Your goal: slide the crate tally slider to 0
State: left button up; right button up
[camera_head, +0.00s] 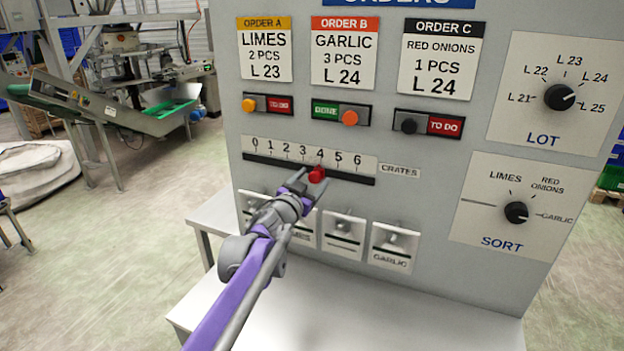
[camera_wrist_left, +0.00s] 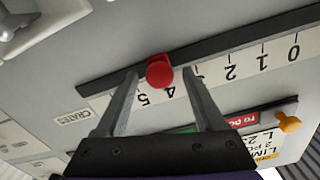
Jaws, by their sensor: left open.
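The crate tally slider is a red knob (camera_head: 317,174) on a dark horizontal track (camera_head: 350,178) under a scale marked 0 to 6. The knob stands at about 4. In the left wrist view the red knob (camera_wrist_left: 159,72) shows between the tips of my two fingers, with the scale upside down. My left gripper (camera_head: 312,182) is open, with its fingertips close around the knob; I cannot tell whether either finger touches it. The 0 mark (camera_head: 254,146) is at the left end of the scale. My right gripper is not in view.
Above the track are three order sliders, including the orange knob (camera_head: 349,118) at garlic. The LOT dial (camera_head: 559,97) and SORT dial (camera_head: 516,212) are at the right. Below the track a row of small switch plates (camera_head: 343,233) sits partly behind my left arm. A grey ledge (camera_head: 400,315) juts out underneath.

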pick_arm(q)
grip_shut()
dwell(0.3)
dwell(1.1)
